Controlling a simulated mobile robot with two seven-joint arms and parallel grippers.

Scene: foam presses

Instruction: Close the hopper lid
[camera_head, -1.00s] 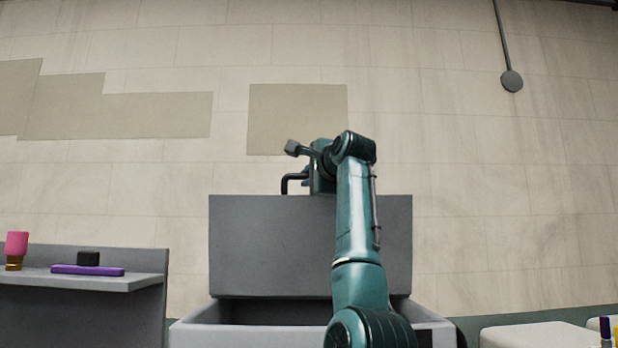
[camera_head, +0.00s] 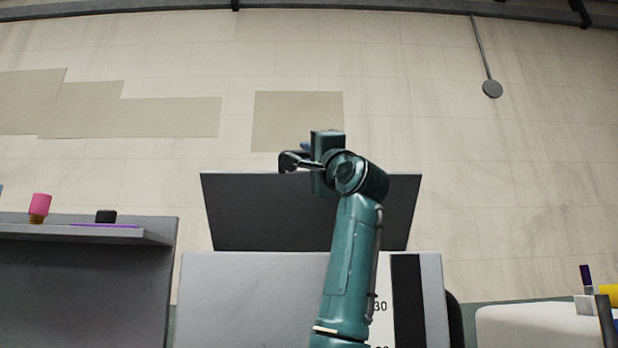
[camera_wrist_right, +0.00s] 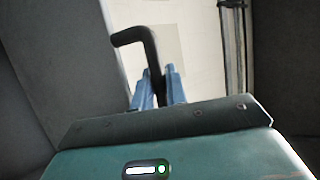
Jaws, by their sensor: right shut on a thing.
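The hopper (camera_head: 250,300) is a light grey box with a dark stripe and a number scale on its front. Its lid (camera_head: 265,215) is a dark grey panel standing raised behind the front, wider at the top, as if leaning towards me. My right gripper, with blue fingers (camera_wrist_right: 158,88), is shut on the black bent lid handle (camera_wrist_right: 135,36) in the right wrist view. In the head view my right arm crosses the hopper and the lid, and the gripper is at the lid's top edge. The hopper's opening is hidden from this low angle. My left gripper is out of view.
A grey shelf (camera_head: 85,232) at the left holds a pink-topped item (camera_head: 40,205), a black block (camera_head: 106,216) and a thin purple item. A white surface (camera_head: 530,325) at the right bears small coloured items. A tiled wall stands behind.

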